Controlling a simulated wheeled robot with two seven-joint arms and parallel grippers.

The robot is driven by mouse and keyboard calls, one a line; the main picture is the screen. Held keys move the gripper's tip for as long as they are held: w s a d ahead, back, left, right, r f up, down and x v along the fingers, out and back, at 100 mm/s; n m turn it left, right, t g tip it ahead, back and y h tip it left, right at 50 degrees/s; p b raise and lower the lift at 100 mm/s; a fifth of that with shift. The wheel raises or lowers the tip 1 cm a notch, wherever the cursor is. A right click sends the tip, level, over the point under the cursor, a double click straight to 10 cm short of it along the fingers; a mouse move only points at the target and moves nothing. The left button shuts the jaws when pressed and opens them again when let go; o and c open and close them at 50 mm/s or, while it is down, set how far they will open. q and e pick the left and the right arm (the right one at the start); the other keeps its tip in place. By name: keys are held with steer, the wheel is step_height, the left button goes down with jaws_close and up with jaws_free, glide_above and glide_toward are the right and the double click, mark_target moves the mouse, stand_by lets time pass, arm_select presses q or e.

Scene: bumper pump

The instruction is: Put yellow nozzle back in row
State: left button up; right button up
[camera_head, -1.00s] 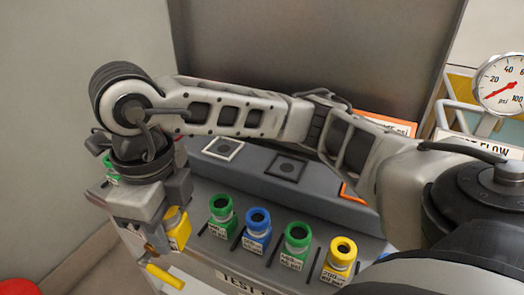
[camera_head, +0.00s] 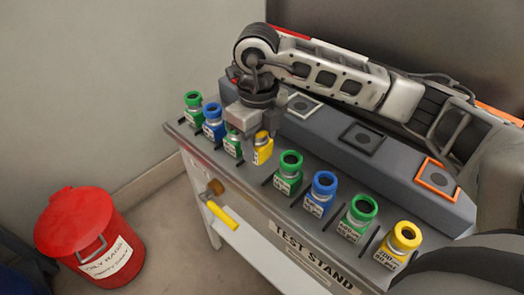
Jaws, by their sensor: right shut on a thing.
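My right gripper (camera_head: 258,131) reaches in from the right and points down over the row on the test stand (camera_head: 293,243). It is shut on a yellow nozzle (camera_head: 263,150). The nozzle is upright between a green nozzle (camera_head: 233,145) on its left and another green nozzle (camera_head: 289,174) on its right. I cannot tell whether its base touches the stand. A second yellow nozzle (camera_head: 403,241) stands at the right end of the row. My left gripper is out of view.
Blue nozzles (camera_head: 213,124) and (camera_head: 321,194) and green nozzles (camera_head: 193,107) and (camera_head: 358,219) fill the row, with dark slots between. A yellow-handled lever (camera_head: 222,215) sticks out in front. A red bin (camera_head: 90,235) stands on the floor at left.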

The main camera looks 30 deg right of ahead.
mark_target(262, 167)
steer(key=shift+w+d+f, duration=0.35)
steer(key=shift+w+f, duration=0.05)
steer(key=shift+f, duration=0.25)
steer(key=shift+w+d+f, duration=0.35)
steer(key=shift+w+f, duration=0.05)
steer(key=shift+f, duration=0.2)
step_height(262, 167, down, 3)
steer(key=shift+w+f+p, duration=0.1)
steer(key=shift+p, duration=0.2)
steer(key=shift+f, duration=0.2)
steer(key=o, duration=1.1)
steer(key=shift+r, duration=0.15)
